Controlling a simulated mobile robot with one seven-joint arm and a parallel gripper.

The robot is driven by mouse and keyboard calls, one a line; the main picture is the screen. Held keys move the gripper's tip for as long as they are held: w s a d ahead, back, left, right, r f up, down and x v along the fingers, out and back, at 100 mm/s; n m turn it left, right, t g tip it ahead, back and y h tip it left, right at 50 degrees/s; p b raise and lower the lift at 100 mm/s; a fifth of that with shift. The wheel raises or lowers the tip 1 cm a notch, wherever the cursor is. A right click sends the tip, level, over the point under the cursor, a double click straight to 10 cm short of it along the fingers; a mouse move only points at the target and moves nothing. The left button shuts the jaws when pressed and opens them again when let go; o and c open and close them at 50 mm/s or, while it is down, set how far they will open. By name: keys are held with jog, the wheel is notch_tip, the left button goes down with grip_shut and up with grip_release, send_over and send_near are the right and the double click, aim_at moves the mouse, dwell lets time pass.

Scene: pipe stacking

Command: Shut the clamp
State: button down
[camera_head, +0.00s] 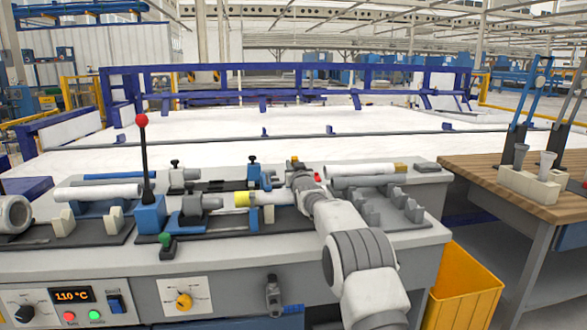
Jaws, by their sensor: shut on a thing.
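My gripper (283,183) is at the middle of the bench, just right of a blue upright clamp part (254,174). My own wrist and forearm cover much of it. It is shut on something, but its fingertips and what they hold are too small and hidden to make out. A pale pipe with a yellow band (243,199) lies level just in front of the gripper, its right part passing toward my wrist. A grey cylindrical holder (195,204) faces the banded end from the left. I cannot tell whether the clamp is open or shut.
A red-knobbed lever (142,122) stands upright on a blue block at left. White pipes lie at back left (98,192) and back right (360,170). Grey cradles (367,212) stand right of my wrist. A yellow bin (460,285) is below the bench's right end.

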jog(key=shift+f, duration=0.2)
dwell(0.3)
jog(key=c, duration=1.1)
grip_release()
jog(key=o, duration=0.4)
jog(key=shift+r, duration=0.1)
jog(key=shift+s, duration=0.1)
jog(key=shift+p+v, duration=0.8)
jog(key=shift+v, duration=7.9)
jog(key=shift+d, duration=0.1)
